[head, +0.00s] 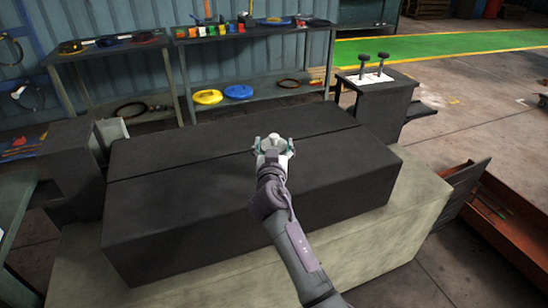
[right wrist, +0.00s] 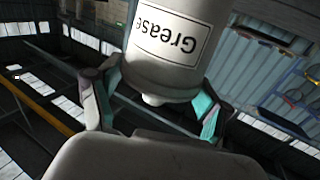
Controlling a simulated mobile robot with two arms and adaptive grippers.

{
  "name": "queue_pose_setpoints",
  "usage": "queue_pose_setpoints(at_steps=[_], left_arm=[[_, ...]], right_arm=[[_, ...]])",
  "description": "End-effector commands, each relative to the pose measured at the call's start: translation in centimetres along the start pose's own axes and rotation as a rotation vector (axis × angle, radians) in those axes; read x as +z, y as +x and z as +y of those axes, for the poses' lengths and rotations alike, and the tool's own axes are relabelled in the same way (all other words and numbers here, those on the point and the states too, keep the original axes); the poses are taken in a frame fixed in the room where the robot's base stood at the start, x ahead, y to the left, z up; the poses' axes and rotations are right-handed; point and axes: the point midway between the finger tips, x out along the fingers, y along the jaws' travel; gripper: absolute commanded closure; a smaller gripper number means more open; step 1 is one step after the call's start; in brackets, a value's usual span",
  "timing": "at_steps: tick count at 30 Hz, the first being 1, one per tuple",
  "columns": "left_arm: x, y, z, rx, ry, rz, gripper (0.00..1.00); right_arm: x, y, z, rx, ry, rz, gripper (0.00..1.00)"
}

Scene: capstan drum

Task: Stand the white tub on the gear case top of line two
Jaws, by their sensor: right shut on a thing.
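My right gripper (head: 273,148) is shut on the white tub (head: 273,140), over the back part of a long dark block that looks like the gear case (head: 180,220). In the right wrist view the tub (right wrist: 178,45) shows large, with a "Grease" label upside down in the picture, between the teal-padded fingers (right wrist: 152,105). I cannot tell whether the tub's base touches the dark top or hangs above it. No line number is readable. My left gripper is not in view.
The dark top is otherwise bare, with a groove across it, on a pale plinth (head: 400,220). A pedestal with two levers (head: 375,85) stands at the back right, another dark pedestal (head: 70,165) at the left. Shelves (head: 255,35) with coloured items stand behind.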

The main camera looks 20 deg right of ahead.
Motion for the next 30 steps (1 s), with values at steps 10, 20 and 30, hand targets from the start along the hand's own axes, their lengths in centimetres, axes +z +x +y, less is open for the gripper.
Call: queue_pose_setpoints(at_steps=[10,20,30], left_arm=[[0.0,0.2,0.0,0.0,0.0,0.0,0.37],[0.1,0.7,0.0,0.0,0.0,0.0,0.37],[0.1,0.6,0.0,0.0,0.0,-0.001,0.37]], right_arm=[[3.6,0.0,0.1,-0.001,-0.002,0.0,0.72],[4.0,0.0,0.1,0.0,0.0,0.0,0.72],[4.0,0.0,0.1,0.0,-0.001,-0.003,0.0]])
